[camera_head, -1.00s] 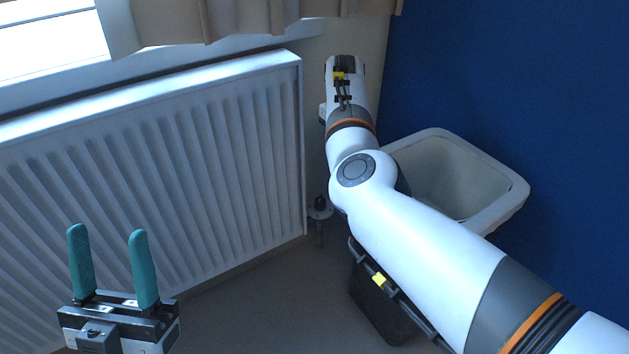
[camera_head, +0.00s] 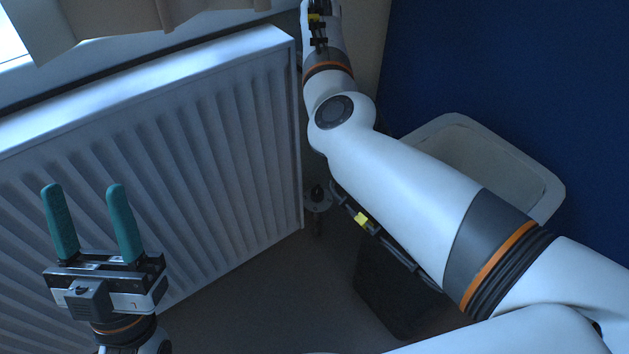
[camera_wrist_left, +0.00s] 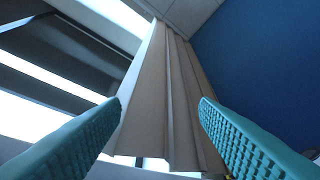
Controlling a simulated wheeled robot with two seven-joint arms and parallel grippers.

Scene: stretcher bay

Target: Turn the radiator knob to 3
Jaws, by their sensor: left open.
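The white radiator (camera_head: 150,150) fills the left of the head view. A small fitting with a dark top and a pale round collar (camera_head: 317,201) stands on a pipe by its lower right edge, partly behind my right arm. I cannot tell if it is the knob, and no number is readable. My left gripper (camera_head: 84,188) is open and empty, its two teal fingers pointing up in front of the radiator, left of the fitting. In the left wrist view its fingers (camera_wrist_left: 160,105) are apart with nothing held. My right gripper is out of view.
My right arm crosses the head view from lower right to top centre. Behind it are a pale open bin or basin (camera_head: 530,170) and a dark container (camera_head: 385,300) on the floor. A beige curtain (camera_head: 110,18) hangs above the radiator. A blue wall (camera_head: 500,60) closes the right.

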